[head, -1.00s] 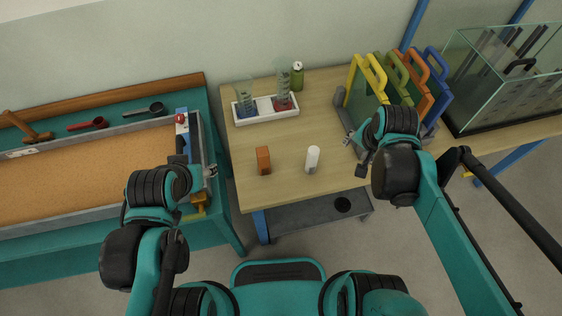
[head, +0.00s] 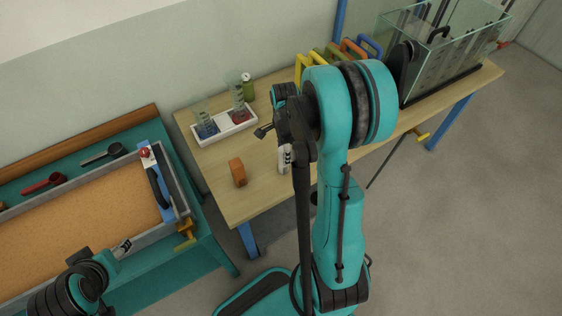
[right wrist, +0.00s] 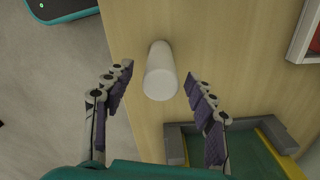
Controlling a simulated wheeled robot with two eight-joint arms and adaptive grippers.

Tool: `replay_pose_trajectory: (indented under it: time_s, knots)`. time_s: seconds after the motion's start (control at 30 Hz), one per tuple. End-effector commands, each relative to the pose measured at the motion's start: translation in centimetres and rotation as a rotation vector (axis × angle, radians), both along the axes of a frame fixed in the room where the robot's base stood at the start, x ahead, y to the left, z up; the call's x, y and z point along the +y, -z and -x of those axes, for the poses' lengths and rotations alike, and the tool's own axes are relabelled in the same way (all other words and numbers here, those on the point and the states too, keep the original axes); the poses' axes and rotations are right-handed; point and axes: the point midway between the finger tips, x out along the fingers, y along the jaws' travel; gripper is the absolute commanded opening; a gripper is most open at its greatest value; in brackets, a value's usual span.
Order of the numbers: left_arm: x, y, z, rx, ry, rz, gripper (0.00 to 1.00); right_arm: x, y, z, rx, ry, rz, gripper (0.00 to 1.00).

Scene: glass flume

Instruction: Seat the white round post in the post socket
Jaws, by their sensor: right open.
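The white round post (right wrist: 160,72) stands on the wooden table in the right wrist view. My right gripper (right wrist: 159,74) is open, with one finger on each side of the post near its top. Gaps show between the post and both fingers. In the head view my right gripper (head: 274,146) is over the table, right of the orange-brown block, and it and its arm largely hide the post. My left gripper (head: 122,248) is at the lower left over the cork-topped bench; its jaw opening is too small to judge. I cannot make out the post socket.
The orange-brown block (head: 238,172) stands left of the post. A white tray (head: 226,138) with measuring cylinders and a green can (head: 247,87) are behind. Coloured handled panels (head: 312,62) stand in a rack, partly hidden by my arm. The glass tank (head: 440,55) is at the right.

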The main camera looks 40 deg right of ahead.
Motion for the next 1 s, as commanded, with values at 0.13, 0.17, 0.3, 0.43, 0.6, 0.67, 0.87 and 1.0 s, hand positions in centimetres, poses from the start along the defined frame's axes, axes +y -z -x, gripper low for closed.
replay_pose_trajectory:
  time_s: [0.13,0.17,0.3,0.43,0.6,0.67,0.87,1.0]
  knots:
    - [0.0,1.3,0.0,0.0,0.0,0.0,0.54,0.1,2.5,-0.2,0.0,-0.001,0.0,0.57]
    - [0.0,1.5,0.0,0.0,0.0,0.0,0.54,0.1,3.0,-0.2,0.0,-0.001,0.0,0.57]
    - [0.0,2.0,0.0,0.0,0.0,0.0,0.54,0.1,4.5,-0.2,-0.001,-0.002,0.0,0.57]
    - [0.0,1.9,0.0,0.0,0.0,0.0,0.54,0.1,4.5,-0.1,-0.001,-0.002,0.0,0.57]
    - [0.0,1.8,0.0,0.0,0.0,0.0,0.54,0.1,4.4,-0.1,-0.001,-0.002,0.0,0.33]
    - [0.0,1.8,0.0,0.0,0.0,0.0,0.54,0.1,4.4,-0.1,-0.001,-0.002,0.0,0.17]
    - [0.0,1.9,0.0,0.0,0.0,0.0,0.54,0.1,4.4,-0.1,-0.001,-0.002,0.0,0.0]
    - [0.0,1.8,0.0,0.0,0.0,0.0,0.54,0.1,4.4,-0.1,-0.001,-0.002,0.0,0.0]
